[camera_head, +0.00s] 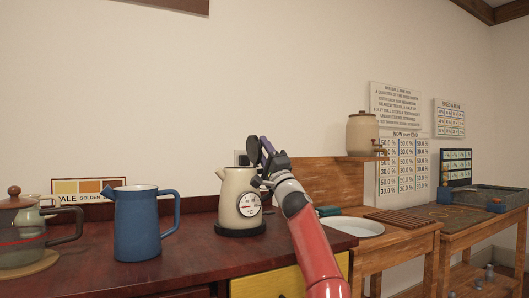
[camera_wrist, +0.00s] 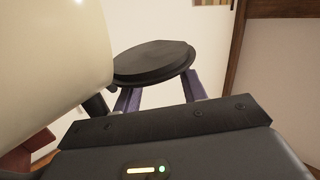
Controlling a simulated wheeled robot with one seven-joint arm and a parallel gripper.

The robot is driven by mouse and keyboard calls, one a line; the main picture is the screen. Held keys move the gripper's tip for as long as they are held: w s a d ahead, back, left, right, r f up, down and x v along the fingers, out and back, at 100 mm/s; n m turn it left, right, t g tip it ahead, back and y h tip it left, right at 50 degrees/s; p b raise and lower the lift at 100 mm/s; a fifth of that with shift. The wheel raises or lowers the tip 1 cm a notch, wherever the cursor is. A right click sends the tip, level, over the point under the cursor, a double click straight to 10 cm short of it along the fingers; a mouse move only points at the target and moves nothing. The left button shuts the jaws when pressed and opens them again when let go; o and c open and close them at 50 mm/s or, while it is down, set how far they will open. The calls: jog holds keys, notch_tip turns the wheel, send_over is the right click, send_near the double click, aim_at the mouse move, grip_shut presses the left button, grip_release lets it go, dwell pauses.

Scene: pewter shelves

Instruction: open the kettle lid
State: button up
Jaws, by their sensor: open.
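The cream kettle (camera_head: 238,196) with a round dial stands on a black base on the dark red counter. Its body also fills the left of the wrist view (camera_wrist: 50,60). A round black lid (camera_wrist: 153,62) shows in the wrist view beside the top of the body, tilted up at an angle to it. My gripper (camera_head: 262,150) is at the upper right of the kettle, by the lid. Its purple fingers (camera_wrist: 160,92) are apart, and the lid covers their tips. I cannot tell whether they touch it. The kettle's opening is hidden.
A blue jug (camera_head: 138,225) and a glass pot with a wooden knob (camera_head: 20,230) stand left of the kettle. The wall is close behind the kettle.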

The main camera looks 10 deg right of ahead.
jog(key=shift+f, duration=0.1)
jog(key=s+d+b, duration=0.5)
jog(key=s+b, duration=0.4)
jog(key=s, duration=0.2)
jog(key=shift+s+d+f+b, duration=0.2)
jog(key=shift+s+f+b, duration=0.1)
jog(key=shift+s, duration=0.05)
dwell(0.4)
